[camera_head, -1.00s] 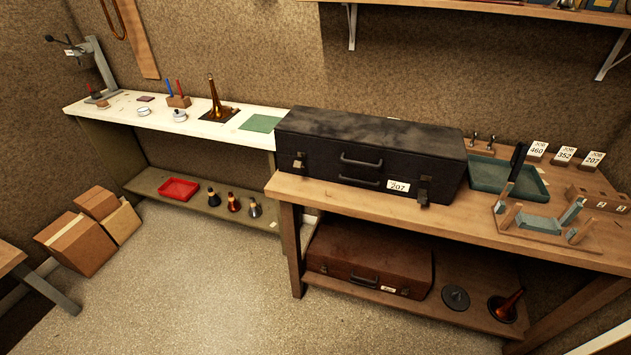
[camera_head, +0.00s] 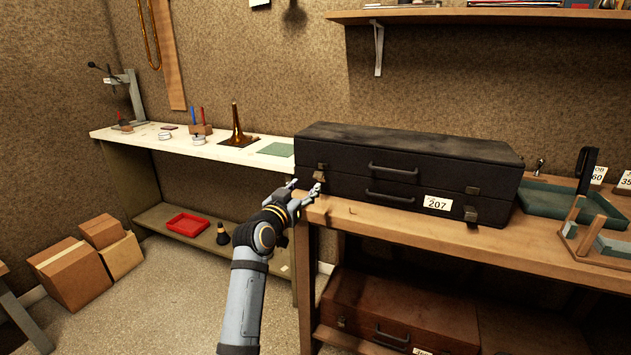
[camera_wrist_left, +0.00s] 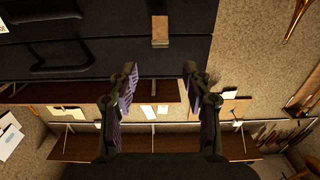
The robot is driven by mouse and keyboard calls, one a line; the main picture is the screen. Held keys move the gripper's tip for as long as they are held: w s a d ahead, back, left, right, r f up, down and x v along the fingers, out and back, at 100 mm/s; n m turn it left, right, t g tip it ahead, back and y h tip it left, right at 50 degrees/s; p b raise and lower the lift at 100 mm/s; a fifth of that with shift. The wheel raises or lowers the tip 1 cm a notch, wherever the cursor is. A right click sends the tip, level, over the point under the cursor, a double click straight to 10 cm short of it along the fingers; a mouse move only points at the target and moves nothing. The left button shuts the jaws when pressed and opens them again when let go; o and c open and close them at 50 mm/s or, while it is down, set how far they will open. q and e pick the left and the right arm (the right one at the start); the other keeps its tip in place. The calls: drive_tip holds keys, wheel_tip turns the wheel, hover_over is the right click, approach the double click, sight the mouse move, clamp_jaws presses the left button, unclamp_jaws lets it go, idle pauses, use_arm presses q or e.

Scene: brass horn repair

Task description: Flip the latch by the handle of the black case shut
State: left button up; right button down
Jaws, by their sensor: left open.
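The black case (camera_head: 430,165) lies on the wooden bench with its lid down and a white 207 tag on its front. It has an upper handle (camera_head: 393,170) and a lower handle (camera_head: 390,198). A tan left latch (camera_head: 319,175) is on its front left; it also shows in the left wrist view (camera_wrist_left: 160,31). A dark right latch (camera_head: 470,213) is near the tag.
The bench edge (camera_head: 420,232) runs just in front of the case. A brown case (camera_head: 400,310) lies on the shelf below. A green tray (camera_head: 545,200) and a wooden stand are at right. The white side table (camera_head: 225,150) stands at left.

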sight(318, 175)
use_arm(q)
drive_tip(key=x, duration=0.8)
drive_tip(key=shift+w+f, duration=0.15)
drive_tip(key=shift+w, duration=0.1)
drive_tip(key=shift+c, duration=0.3)
